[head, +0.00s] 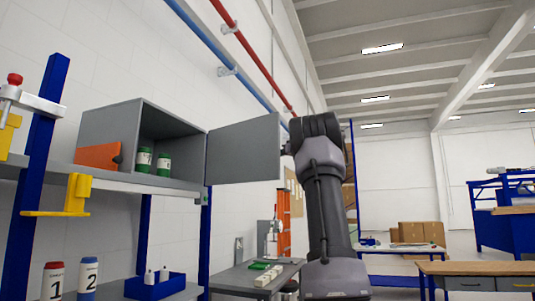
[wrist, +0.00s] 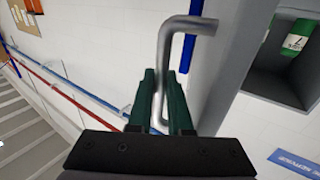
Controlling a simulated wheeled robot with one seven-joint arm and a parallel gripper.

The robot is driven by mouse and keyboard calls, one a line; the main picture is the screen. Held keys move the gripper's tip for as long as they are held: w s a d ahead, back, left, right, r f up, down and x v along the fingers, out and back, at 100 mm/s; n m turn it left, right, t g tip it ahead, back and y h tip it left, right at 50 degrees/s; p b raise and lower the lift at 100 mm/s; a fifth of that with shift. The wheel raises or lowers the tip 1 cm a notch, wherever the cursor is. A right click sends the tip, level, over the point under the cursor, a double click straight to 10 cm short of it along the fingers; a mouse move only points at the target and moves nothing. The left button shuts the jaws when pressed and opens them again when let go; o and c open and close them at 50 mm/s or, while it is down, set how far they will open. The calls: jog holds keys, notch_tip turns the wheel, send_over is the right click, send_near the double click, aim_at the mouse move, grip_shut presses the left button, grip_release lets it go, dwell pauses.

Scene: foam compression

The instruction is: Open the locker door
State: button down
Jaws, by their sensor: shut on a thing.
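The grey locker (head: 190,187) sits on a shelf at the left of the head view. Its door (head: 243,152) stands swung wide open to the right, and the inside shows. My gripper (head: 287,148) is at the door's outer edge, mostly hidden behind my arm's wrist in the head view. In the wrist view, my gripper's dark green fingers (wrist: 165,105) are shut around the lower part of the bent metal door handle (wrist: 164,55). The door panel (wrist: 222,60) lies just right of the handle.
Blue shelf posts (head: 41,150) and yellow brackets (head: 77,194) are nearby. A workbench (head: 232,277) stands below; pipes (head: 237,34) run along the wall.

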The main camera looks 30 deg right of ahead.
jog(key=shift+n+g+y, duration=0.3)
jog(key=shift+n+y, duration=0.3)
jog(key=shift+y, duration=0.1)
jog(key=shift+w+d+f, duration=0.2)
jog(key=shift+w+d, duration=0.15)
jog(key=shift+d, duration=0.3)
jog(key=shift+w+d+f, duration=0.15)
jog(key=shift+w+d, duration=0.2)
jog(key=shift+d, duration=0.25)
jog(key=shift+w+d+f, duration=0.2)
jog(key=shift+w+d, duration=0.15)
jog(key=shift+d, duration=0.3)
jog(key=c, duration=1.1)
grip_release()
jog(key=shift+c, duration=0.2)
jog(key=shift+d, duration=0.15)
jog(key=shift+a+r, duration=0.2)
jog(key=shift+r, duration=0.1)
jog(key=shift+s, duration=0.15)
